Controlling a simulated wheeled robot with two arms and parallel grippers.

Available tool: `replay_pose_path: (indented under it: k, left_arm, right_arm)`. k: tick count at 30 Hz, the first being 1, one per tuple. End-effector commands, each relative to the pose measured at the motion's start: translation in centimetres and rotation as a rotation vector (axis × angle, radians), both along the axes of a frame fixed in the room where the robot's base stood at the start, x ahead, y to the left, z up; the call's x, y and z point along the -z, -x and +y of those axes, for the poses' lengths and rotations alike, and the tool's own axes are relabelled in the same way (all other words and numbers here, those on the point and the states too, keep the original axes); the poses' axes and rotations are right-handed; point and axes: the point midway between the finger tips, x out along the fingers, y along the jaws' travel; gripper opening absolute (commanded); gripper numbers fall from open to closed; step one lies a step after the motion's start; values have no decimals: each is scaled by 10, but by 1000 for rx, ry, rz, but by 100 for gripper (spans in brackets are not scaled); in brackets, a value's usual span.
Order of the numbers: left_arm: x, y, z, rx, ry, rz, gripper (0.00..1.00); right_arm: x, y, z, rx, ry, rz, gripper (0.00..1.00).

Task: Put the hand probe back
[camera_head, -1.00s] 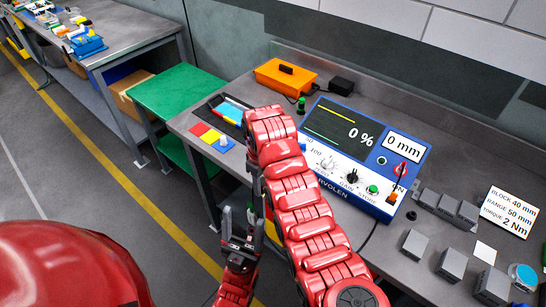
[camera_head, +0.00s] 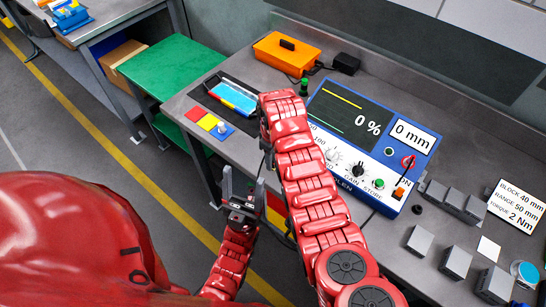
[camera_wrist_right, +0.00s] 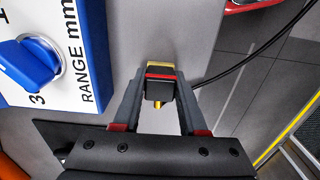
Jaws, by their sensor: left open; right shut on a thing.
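The hand probe (camera_wrist_right: 160,85) is a small black block with red and yellow bands and a gold tip. In the right wrist view my right gripper (camera_wrist_right: 160,98) is shut on it, one finger on each side. In the head view my red right arm hides this gripper and the probe near the bench's front edge, left of the blue instrument (camera_head: 372,145). The instrument's screen reads 0 % and its small display 0 mm. The wrist view shows its blue range knob (camera_wrist_right: 30,62) at the left. My left gripper (camera_head: 243,182) is open and empty before the bench edge.
A dark tray (camera_head: 205,87) with a blue and yellow piece lies left of my right arm, beside a red-yellow-blue plate (camera_head: 214,124). An orange box (camera_head: 286,52) stands behind. Grey blocks (camera_head: 455,263) stand at the right. A black cable (camera_wrist_right: 250,58) runs off right in the wrist view.

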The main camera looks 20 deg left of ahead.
Motion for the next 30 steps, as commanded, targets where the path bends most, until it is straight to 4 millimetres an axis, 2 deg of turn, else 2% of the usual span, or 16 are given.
replay_pose_path:
  k: [3, 4, 8, 9, 19, 22, 26, 30]
  left_arm:
    - [4, 0, 0, 0, 0, 0, 69]
    - [3, 0, 0, 0, 0, 0, 69]
    - [3, 0, 0, 0, 0, 0, 69]
    - [3, 0, 0, 0, 0, 0, 69]
    - [-2, 0, 0, 0, 0, 0, 69]
    - [6, 0, 0, 0, 0, 0, 69]
    - [16, 0, 0, 0, 0, 0, 69]
    - [9, 0, 0, 0, 0, 0, 69]
  right_arm:
    - [5, 0, 0, 1, 0, 0, 0]
    - [4, 0, 0, 0, 0, 0, 45]
    - [3, 0, 0, 0, 0, 0, 69]
    - [3, 0, 0, 0, 0, 0, 72]
    - [-2, 0, 0, 0, 0, 0, 72]
    - [-7, -2, 1, 1, -3, -4, 72]
    - [-28, -2, 2, 0, -6, -7, 72]
    - [-72, -1, 3, -1, -5, -7, 72]
